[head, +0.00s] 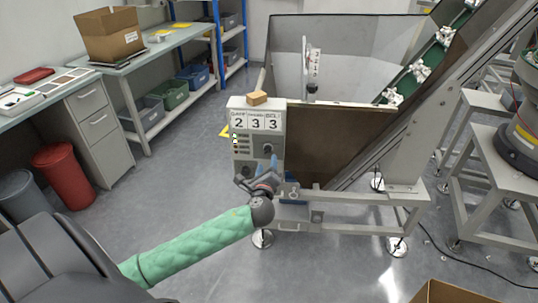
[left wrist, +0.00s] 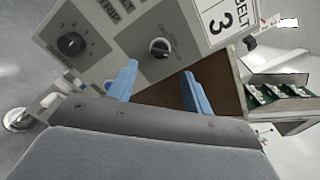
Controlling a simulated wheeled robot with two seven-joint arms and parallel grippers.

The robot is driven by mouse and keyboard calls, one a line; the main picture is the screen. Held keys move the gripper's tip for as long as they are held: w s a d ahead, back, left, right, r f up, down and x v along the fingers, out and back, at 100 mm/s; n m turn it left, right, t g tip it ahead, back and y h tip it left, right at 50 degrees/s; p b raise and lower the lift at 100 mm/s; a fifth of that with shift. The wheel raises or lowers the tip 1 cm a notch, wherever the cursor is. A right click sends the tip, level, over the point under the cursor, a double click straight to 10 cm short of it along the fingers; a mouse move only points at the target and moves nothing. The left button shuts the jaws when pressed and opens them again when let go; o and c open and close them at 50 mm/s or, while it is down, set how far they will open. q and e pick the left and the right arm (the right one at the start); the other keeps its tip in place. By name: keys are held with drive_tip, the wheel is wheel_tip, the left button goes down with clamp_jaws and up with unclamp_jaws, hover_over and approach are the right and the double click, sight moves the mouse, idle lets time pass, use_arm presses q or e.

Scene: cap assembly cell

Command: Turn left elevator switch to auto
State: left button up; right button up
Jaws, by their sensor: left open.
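A grey control box (head: 277,139) with the numbers 2, 3 and 3 on top stands at the left end of the elevator hopper (head: 345,140). My left gripper (head: 267,165) is in front of the box's lower face. In the left wrist view its blue fingers (left wrist: 157,69) are open and apart, with nothing between them. A round switch knob (left wrist: 160,47) lies just beyond the fingertips, and a second knob (left wrist: 72,43) is farther left on the panel. One knob (head: 267,150) shows above the fingers in the head view. I cannot read the switch positions. My right gripper is not in view.
The conveyor (head: 420,72) rises to the right. A workbench (head: 155,55) and red bin (head: 66,174) stand to the left. A carton (head: 455,292) is at the lower right. The floor between is mostly clear.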

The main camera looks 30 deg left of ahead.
sight(269, 151)
use_arm(q)
drive_tip(key=shift+p+x, duration=0.4)
drive_tip(key=shift+x, duration=2.65)
drive_tip(key=c, duration=1)
